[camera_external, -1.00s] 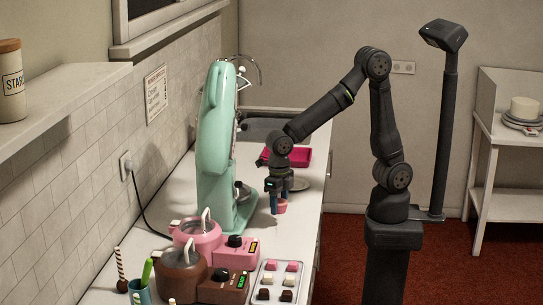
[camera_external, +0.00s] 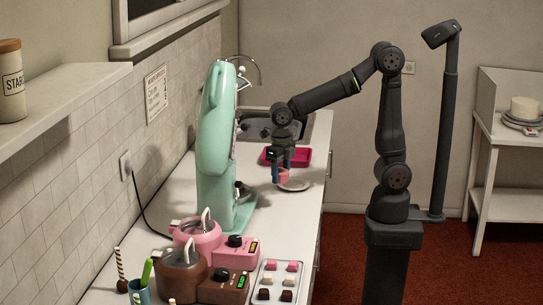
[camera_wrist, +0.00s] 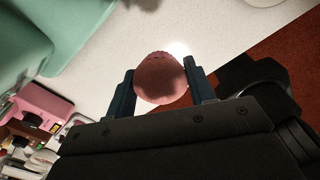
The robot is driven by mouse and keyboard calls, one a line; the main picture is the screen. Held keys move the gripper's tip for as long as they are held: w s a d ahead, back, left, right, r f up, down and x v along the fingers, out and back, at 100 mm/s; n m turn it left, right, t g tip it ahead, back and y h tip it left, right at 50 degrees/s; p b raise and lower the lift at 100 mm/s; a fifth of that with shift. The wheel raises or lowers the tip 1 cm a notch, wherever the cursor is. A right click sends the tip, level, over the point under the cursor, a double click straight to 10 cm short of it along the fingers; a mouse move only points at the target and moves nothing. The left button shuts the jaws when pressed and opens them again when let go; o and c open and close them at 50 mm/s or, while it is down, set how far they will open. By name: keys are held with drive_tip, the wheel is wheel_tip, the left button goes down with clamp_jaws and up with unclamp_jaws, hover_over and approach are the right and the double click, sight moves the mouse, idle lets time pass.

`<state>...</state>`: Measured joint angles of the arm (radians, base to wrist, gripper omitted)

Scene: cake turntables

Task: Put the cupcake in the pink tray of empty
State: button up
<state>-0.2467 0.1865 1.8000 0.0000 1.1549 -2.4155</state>
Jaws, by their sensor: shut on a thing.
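My gripper (camera_external: 282,177) is shut on a small pink cupcake (camera_wrist: 161,78), with a blue finger on each side of it in the wrist view. In the external view the cupcake (camera_external: 283,174) is held above the counter, near a pale round plate. The pink tray (camera_external: 304,157) lies flat on the counter behind my gripper, before the sink. My arm hides part of the tray, and its inside cannot be seen fully.
A mint-green stand mixer (camera_external: 216,150) stands left of my gripper. The pale round plate (camera_external: 296,186) lies on the counter nearby. Pink and brown pots, control boxes and a tray of small sweets (camera_external: 278,281) stand in front. The counter's right edge is close.

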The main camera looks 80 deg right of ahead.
drive_tip(key=w+d+m, duration=0.2)
drive_tip(key=d+m, duration=0.3)
drive_tip(key=d, duration=0.8)
drive_tip(key=w+d+m, duration=0.2)
drive_tip(key=d+m, duration=0.3)
drive_tip(key=d, duration=0.7)
drive_tip(key=s+d+m, duration=0.5)
drive_tip(key=s+d, duration=0.1)
drive_tip(key=d, duration=0.6)
drive_tip(key=s+d+m, duration=0.4)
drive_tip(key=s+d, duration=0.2)
drive_tip(key=d, duration=0.5)
drive_tip(key=w+a+f, duration=0.1)
drive_tip(key=w+f, duration=0.1)
drive_tip(key=w, duration=0.1)
drive_tip(key=w+a+f, duration=0.1)
drive_tip(key=w+f, duration=0.1)
drive_tip(key=w, duration=0.2)
drive_tip(key=w+a+f, duration=0.1)
drive_tip(key=w+f, duration=0.1)
drive_tip(key=w, duration=0.1)
drive_tip(key=shift+w+a+f, duration=0.15)
drive_tip(key=shift+w+a, duration=0.15)
drive_tip(key=shift+w, duration=0.1)
drive_tip(key=shift+w+f, duration=0.1)
drive_tip(key=shift+f, duration=1.95)
